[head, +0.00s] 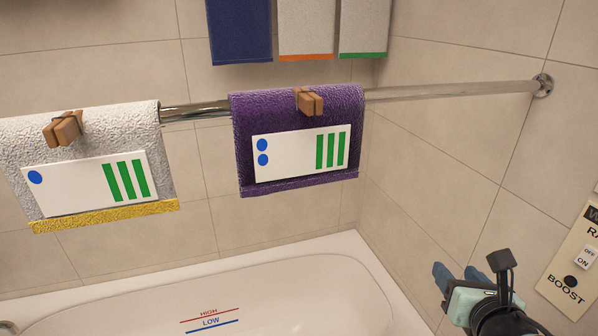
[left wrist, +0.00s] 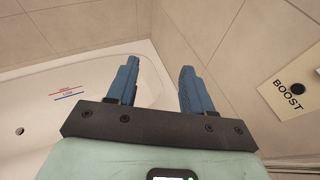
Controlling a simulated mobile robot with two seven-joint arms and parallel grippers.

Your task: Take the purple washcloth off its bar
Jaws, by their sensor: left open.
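The purple washcloth (head: 297,187) hangs folded over a metal bar (head: 450,92) in the middle of the head view. A wooden clothespin (head: 309,102) sits at its top edge. A white card (head: 301,155) with two blue dots and three green stripes is on its front. My left gripper (head: 470,267) is at the lower right, below and to the right of the washcloth and apart from it. In the left wrist view its blue fingers (left wrist: 158,72) are spread with nothing between them. The washcloth is outside that view. My right gripper is not in view.
A white washcloth (head: 95,219) with a yellow edge, card and clothespin hangs left on the bar. Several cloths (head: 240,32) hang behind at the top. A bathtub (head: 270,285) lies below. A BOOST switch panel (head: 572,270) is on the right wall.

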